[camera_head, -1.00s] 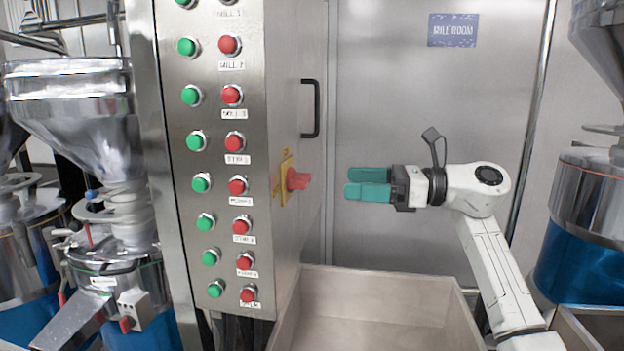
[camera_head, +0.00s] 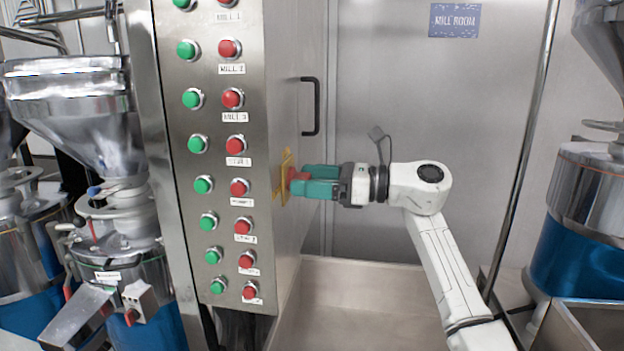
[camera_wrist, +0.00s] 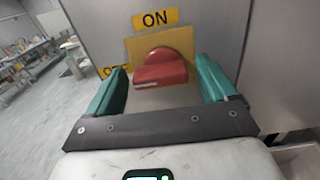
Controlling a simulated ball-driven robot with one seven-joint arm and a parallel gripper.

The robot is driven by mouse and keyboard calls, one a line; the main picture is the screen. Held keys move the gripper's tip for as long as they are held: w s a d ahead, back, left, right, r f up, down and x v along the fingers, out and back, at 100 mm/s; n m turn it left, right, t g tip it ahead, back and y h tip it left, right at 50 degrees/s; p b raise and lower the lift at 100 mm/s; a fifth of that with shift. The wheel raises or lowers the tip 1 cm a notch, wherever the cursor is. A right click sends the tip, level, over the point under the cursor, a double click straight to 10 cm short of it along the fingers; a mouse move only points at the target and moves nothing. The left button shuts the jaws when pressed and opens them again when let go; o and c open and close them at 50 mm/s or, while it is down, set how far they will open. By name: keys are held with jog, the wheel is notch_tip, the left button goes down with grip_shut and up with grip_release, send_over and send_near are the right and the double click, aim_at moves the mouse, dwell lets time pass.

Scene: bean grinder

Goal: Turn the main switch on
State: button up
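The main switch is a red rotary knob (camera_wrist: 162,70) on a yellow plate (camera_wrist: 186,42), mounted on the side of the steel cabinet. In the head view the red knob (camera_head: 297,176) is partly hidden by my teal fingers. My gripper (camera_wrist: 165,88) is open, with one finger on each side of the knob and visible space between the fingers and the knob. In the head view my gripper (camera_head: 302,182) is at the switch. An ON label (camera_wrist: 155,18) is above the plate, and a partly hidden label (camera_wrist: 115,70) is to its left.
The cabinet front (camera_head: 170,130) carries columns of green and red buttons. A black handle (camera_head: 313,107) is above the switch on the cabinet side. A steel bin (camera_head: 355,285) is below my arm. Grinders with blue containers stand left and right.

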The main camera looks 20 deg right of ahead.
jog(key=c, duration=0.9)
jog(key=shift+c, duration=0.2)
jog(key=shift+m, duration=0.3)
jog(key=m, duration=0.2)
jog(key=m+p, duration=0.1)
jog(key=m, duration=0.1)
jog(key=shift+w+d+r+p, duration=0.1)
jog(key=shift+d+r+p, duration=0.1)
jog(key=shift+p, duration=0.1)
jog(key=m+p, duration=0.2)
jog(key=m, duration=0.2)
jog(key=shift+w+r+m, duration=0.1)
jog(key=shift+m, duration=0.3)
jog(key=m+p, duration=0.3)
jog(key=m, duration=0.2)
jog(key=shift+w, duration=0.1)
jog(key=shift+d+m+p, duration=0.1)
jog(key=shift+m+p, duration=1)
jog(key=shift+m, duration=0.7)
jog(key=shift+w+f, duration=0.1)
jog(key=shift+f, duration=0.15)
